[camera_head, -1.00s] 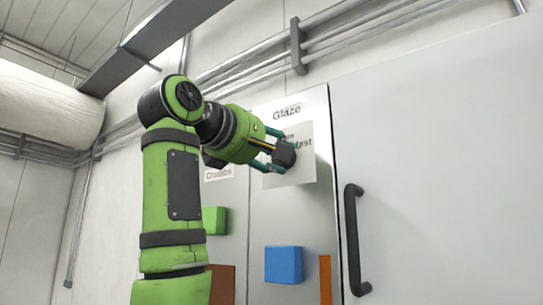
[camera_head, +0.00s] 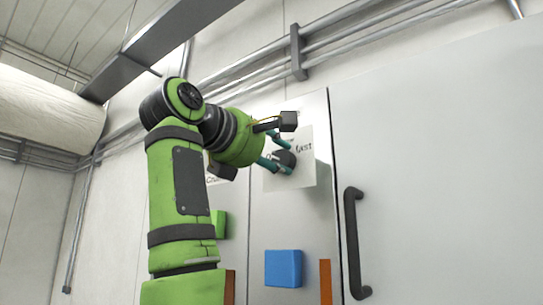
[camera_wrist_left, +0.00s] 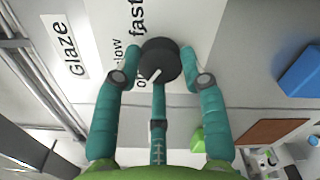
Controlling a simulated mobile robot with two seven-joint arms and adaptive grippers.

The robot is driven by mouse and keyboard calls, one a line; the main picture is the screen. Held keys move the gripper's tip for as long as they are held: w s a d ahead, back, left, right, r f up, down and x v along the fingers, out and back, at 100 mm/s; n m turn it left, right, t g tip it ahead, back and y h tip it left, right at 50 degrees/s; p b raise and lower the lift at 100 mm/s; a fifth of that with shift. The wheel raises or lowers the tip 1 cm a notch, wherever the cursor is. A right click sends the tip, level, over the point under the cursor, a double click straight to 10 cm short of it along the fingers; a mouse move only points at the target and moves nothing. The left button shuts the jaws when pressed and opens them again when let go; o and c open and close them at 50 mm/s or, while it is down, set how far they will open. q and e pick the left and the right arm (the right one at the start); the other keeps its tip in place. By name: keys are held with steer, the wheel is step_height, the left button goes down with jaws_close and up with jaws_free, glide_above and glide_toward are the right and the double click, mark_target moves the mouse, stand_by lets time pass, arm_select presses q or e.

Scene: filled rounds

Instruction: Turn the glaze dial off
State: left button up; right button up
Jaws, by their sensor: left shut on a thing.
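The glaze dial (camera_head: 287,159) is a dark round knob on a white plate (camera_head: 305,172) on the grey cabinet front. In the left wrist view the dial (camera_wrist_left: 158,58) has a white pointer line, aimed down-left toward a partly hidden word starting with "o". The words "low" and "fast" show beside it, and the "Glaze" label (camera_wrist_left: 72,47) is to the left. My left gripper (camera_head: 281,157) is at the dial, its teal fingers shut around the knob. The right gripper is in no view.
A blue block (camera_head: 283,268) sticks out below the dial plate, with a green block (camera_head: 219,223) to its left. A black door handle (camera_head: 356,243) stands to the right. Pipes (camera_head: 350,33) run along the wall above the cabinet.

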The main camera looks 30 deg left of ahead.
arm_select(q)
steer(key=shift+r, duration=0.25)
steer(key=o, duration=1.2)
steer(key=shift+c, duration=0.2)
steer(key=shift+w+d+f, duration=0.15)
steer(key=shift+w+d, duration=0.1)
steer(key=shift+w, duration=0.15)
steer(key=shift+s, duration=0.15)
steer(key=s+a, duration=0.1)
steer(key=s, duration=1)
steer(key=shift+s+a, duration=0.3)
steer(key=shift+s, duration=0.05)
